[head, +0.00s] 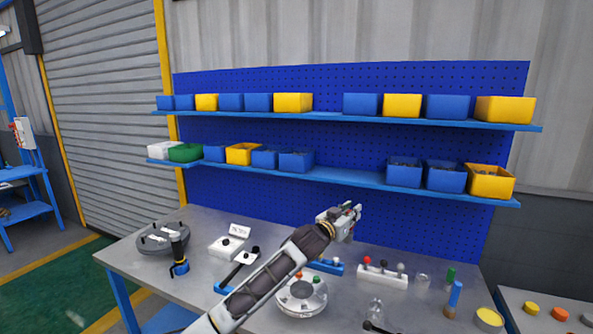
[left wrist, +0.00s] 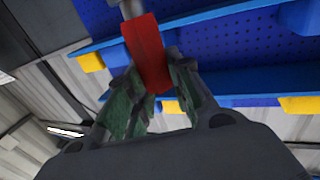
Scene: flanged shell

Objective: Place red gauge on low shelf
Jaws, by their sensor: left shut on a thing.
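My left gripper (head: 350,214) is raised above the workbench, in front of the blue pegboard and a little below the low shelf (head: 345,178). In the left wrist view the left gripper (left wrist: 152,82) is shut on the red gauge (left wrist: 147,48), which has a grey part at its upper end. In the head view the red gauge cannot be made out at the gripper. The low shelf is a blue board with a bare stretch between its middle blue bins and its right-hand bins. My right gripper is not in view.
The upper shelf (head: 325,117) holds blue and yellow bins. The workbench (head: 205,216) carries a round flanged shell (head: 302,297), a grey disc (head: 160,240) and a white knob holder (head: 383,277).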

